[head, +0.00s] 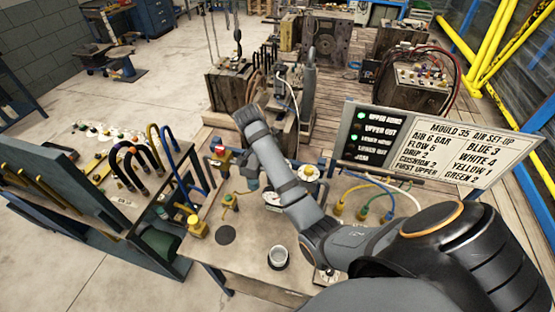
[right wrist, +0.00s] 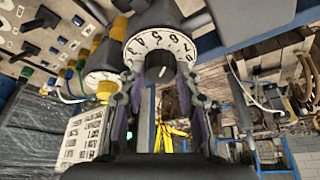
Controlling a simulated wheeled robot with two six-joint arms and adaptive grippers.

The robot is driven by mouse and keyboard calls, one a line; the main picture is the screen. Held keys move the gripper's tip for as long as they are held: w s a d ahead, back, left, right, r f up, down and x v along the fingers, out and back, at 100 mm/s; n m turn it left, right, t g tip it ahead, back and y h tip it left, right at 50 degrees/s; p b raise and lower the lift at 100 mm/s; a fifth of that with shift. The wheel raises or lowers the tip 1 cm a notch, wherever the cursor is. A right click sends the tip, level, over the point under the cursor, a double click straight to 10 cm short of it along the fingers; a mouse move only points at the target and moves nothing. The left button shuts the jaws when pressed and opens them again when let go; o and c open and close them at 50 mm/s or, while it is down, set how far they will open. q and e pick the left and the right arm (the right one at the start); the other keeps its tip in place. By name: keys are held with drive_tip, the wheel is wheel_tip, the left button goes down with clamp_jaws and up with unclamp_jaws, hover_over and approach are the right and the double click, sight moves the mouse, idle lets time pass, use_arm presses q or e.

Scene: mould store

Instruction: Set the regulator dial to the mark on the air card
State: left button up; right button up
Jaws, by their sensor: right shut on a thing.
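The regulator dial (right wrist: 160,42), a white ring with black numbers, shows in the right wrist view, with a dark knob (right wrist: 160,66) at its centre bearing a small white pointer. My right gripper (right wrist: 160,82) is shut on the knob, one finger on each side. The numbers appear turned over, and the exact reading is hard to tell. In the head view my right arm covers the dial. The white air card (head: 450,150) stands upright at the right and reads "AIR 6 BAR" and "FLOW 5". My left gripper is not in view.
A lamp panel (head: 372,137) with some green lights adjoins the card. A second white dial (right wrist: 104,78) sits close to my gripper. The bench has coloured hoses (head: 372,200), a yellow fitting (head: 196,227) and a cup (head: 278,257). A hose rack (head: 110,210) stands left.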

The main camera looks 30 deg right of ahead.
drive_tip(key=o, duration=1.2)
drive_tip(key=shift+c, duration=0.2)
